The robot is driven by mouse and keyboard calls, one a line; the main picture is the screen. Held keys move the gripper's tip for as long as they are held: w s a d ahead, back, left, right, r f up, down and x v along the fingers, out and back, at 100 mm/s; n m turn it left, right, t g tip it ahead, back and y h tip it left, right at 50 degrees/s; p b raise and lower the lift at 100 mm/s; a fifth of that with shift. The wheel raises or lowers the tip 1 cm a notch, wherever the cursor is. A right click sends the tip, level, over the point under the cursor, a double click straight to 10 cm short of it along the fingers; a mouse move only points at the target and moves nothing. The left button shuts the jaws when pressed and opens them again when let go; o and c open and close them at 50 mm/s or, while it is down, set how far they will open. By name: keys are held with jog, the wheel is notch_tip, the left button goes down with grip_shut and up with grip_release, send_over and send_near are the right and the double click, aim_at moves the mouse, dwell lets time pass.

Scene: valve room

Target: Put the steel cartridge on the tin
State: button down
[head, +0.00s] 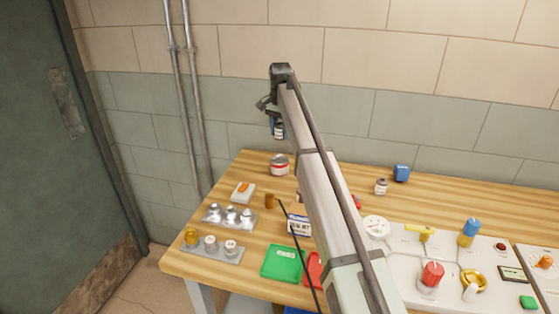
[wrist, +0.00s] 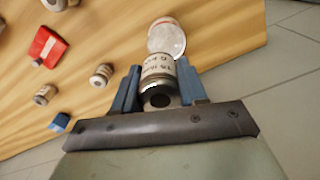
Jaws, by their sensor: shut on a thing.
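The steel cartridge (wrist: 158,72), a grey-ended cylinder with a printed pale label, is between the blue fingers of my gripper (wrist: 158,92) in the wrist view. My gripper (head: 278,126) is shut on it. In the head view the cartridge (head: 279,132) hangs in the air above the tin (head: 280,165). The tin is a short red and pale can standing at the back left of the wooden bench. In the wrist view the tin's pale round top (wrist: 167,38) shows just beyond the cartridge, partly hidden by it. A gap shows between cartridge and tin in the head view.
A blue block (head: 402,172) and a small labelled jar (head: 381,187) stand at the back right. A brown cylinder (head: 270,201), a tray of silver knobs (head: 229,216) and a green tray (head: 283,263) lie nearer. A valve panel (head: 450,265) fills the right front.

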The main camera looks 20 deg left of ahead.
aim_at(279, 159)
jog(key=shift+w+a+r, duration=0.15)
jog(key=shift+w+a, duration=0.1)
jog(key=shift+w, duration=0.2)
jog(key=shift+w+a+r, duration=0.15)
jog(key=shift+w+a, duration=0.05)
jog(key=shift+w, duration=0.25)
jog(key=shift+n, duration=0.6)
jog(key=shift+s+d+n, duration=0.1)
jog(key=shift+s+n, duration=0.05)
jog(key=shift+n, duration=0.15)
jog(key=shift+f, duration=5)
jog(key=shift+f, duration=0.1)
jog(key=c, duration=0.6)
grip_release()
notch_tip(279, 159, up, 12)
jog(key=shift+r, duration=0.1)
